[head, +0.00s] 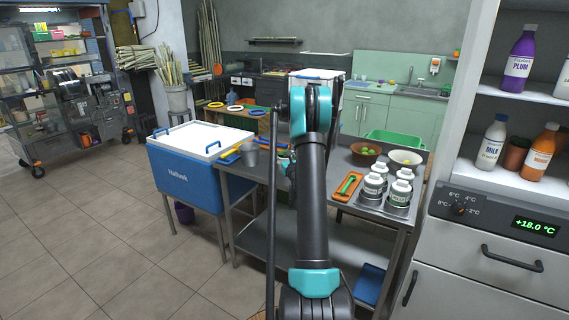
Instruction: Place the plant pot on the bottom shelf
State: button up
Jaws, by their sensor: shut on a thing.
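My arm rises through the middle of the picture, and its end is hidden behind its own links. My gripper and anything in it cannot be seen. A small reddish-brown pot-like container (516,153) stands between bottles on the open white shelf at the right; I cannot tell whether it is the plant pot. A grey metal pail (250,154) shows at the left end of the steel table (395,213). The table's bottom shelf (258,239) is low, partly hidden by my arm, with a blue object (370,284) at its right.
A blue cooler (184,181) with a white lid stands left of the table. White-lidded canisters (375,184), an orange tray (347,187) and two bowls (367,153) occupy the tabletop's right. A refrigerator (500,255) bounds the right. The tiled floor at left is open.

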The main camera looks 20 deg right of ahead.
jog(key=shift+r, duration=0.1)
notch_tip(320, 180, up, 20)
jog(key=s+a+f, duration=0.1)
jog(key=a+f, duration=0.4)
jog(key=a, duration=0.3)
jog(key=s+a+f+n+y, duration=0.1)
jog(key=s+a+f, duration=0.1)
jog(key=a+f, duration=0.3)
jog(key=s+a+f+y, duration=0.1)
jog(key=a+f, duration=0.4)
jog(key=a, duration=0.6)
jog(key=shift+s+a, duration=0.35)
jog(key=shift+s, duration=0.1)
